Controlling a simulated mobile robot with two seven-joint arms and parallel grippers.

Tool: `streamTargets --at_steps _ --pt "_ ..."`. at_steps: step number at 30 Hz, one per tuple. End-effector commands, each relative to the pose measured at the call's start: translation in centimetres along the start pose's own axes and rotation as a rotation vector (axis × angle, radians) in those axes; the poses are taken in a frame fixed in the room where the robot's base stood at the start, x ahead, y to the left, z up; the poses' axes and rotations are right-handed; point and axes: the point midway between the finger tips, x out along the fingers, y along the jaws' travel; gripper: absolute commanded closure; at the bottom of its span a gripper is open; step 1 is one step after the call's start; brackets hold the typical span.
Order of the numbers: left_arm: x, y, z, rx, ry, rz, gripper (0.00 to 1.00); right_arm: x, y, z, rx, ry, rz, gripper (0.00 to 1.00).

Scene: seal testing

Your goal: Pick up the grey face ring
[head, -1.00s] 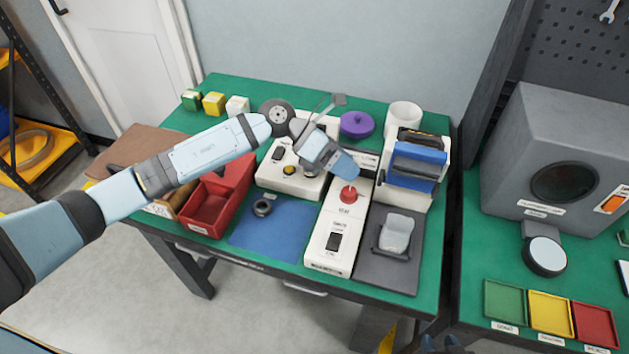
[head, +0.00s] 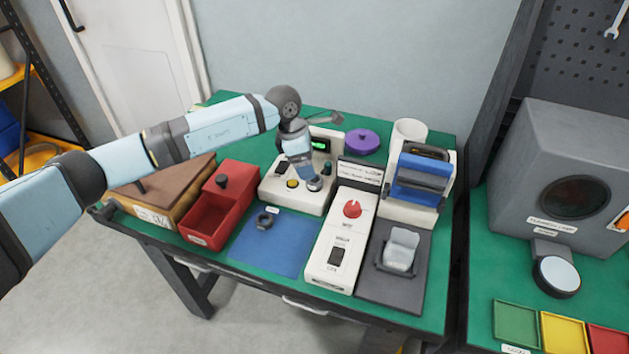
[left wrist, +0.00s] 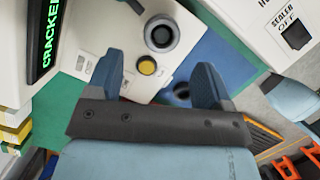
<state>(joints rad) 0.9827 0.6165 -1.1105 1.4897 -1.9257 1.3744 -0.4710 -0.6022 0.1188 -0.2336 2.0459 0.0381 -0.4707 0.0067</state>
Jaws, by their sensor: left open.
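A dark grey ring (head: 266,219) lies on the blue mat (head: 278,248) at the front of the table. In the left wrist view the ring (left wrist: 180,92) is partly hidden behind the right-hand finger. A second round grey ring-like part (left wrist: 161,35) sits on top of the white tester (left wrist: 105,30), close to the yellow button (left wrist: 147,66). I cannot tell whether it is loose or a fixed port. My left gripper (left wrist: 157,68) is open and empty, above the tester. In the head view it (head: 306,180) points down over the tester. My right gripper is not in view.
The red bin (head: 214,212) stands left of the mat. The white sealer box (head: 340,240) with a red knob is right of it, then a grey pad (head: 383,284) with a clear block. A blue-and-white device (head: 418,185) and purple lid (head: 363,141) stand behind.

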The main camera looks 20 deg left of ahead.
Motion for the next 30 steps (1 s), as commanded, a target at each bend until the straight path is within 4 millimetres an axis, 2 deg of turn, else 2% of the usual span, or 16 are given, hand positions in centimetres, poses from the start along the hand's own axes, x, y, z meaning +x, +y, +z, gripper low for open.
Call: streamTargets --at_steps 7,15,22,29,30 --pt "1.6 -0.1 0.1 0.000 0.001 -0.002 0.26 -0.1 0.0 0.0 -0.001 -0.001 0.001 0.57" --pt "5.4 -0.2 0.2 -0.002 0.000 -0.001 0.26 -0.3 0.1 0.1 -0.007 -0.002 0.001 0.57" --pt "5.6 -0.2 0.2 -0.001 0.000 0.000 0.26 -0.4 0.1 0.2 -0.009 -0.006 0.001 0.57" --pt "5.6 -0.2 0.2 -0.001 0.000 0.000 0.79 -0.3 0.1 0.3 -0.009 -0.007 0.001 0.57" --pt "5.6 -0.2 0.2 -0.001 -0.001 0.000 0.80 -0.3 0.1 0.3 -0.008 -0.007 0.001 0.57"
